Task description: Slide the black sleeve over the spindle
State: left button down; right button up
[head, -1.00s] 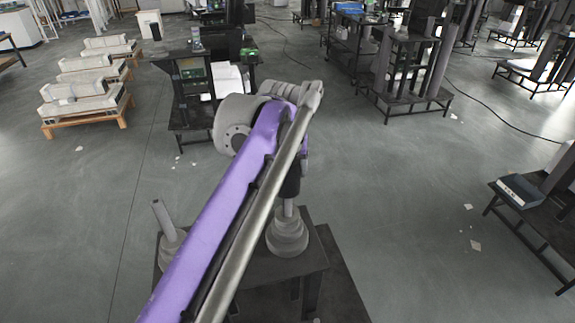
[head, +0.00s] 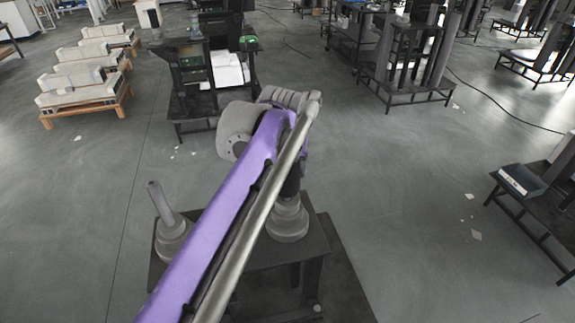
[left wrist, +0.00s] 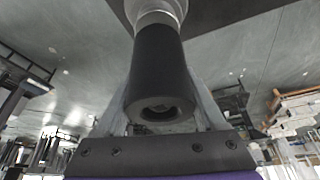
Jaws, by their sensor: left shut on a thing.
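The black sleeve (left wrist: 157,65) is upright between the fingers of my left gripper (left wrist: 158,92) in the left wrist view, its open top end facing the camera. My left gripper is shut on it. Its far end meets a grey stepped base (left wrist: 158,14). In the head view a strip of the sleeve (head: 291,186) shows beside my purple arm, just above the stepped base (head: 288,224). The spindle shaft on that base is hidden, apparently inside the sleeve. I cannot tell whether the sleeve touches the base. My right gripper is in neither view.
A second grey post on a stepped base (head: 164,207) stands at the left of the same dark stand (head: 306,250), slightly tilted in view. A dark equipment cart (head: 200,90) stands behind. Another low table (head: 540,205) is at right. The floor between is mostly clear.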

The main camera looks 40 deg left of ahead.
pick_arm(q)
jog(key=shift+f+b, duration=0.55)
jog(key=shift+f, duration=0.65)
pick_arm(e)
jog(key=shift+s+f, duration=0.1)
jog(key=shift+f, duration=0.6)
pick_arm(q)
grip_release()
jog(key=p+v, duration=0.1)
jog(key=v, duration=0.9)
jog(key=shift+r, duration=0.4)
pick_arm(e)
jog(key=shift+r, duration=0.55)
pick_arm(q)
jog(key=shift+s+d, duration=0.1)
jog(key=shift+s, duration=0.05)
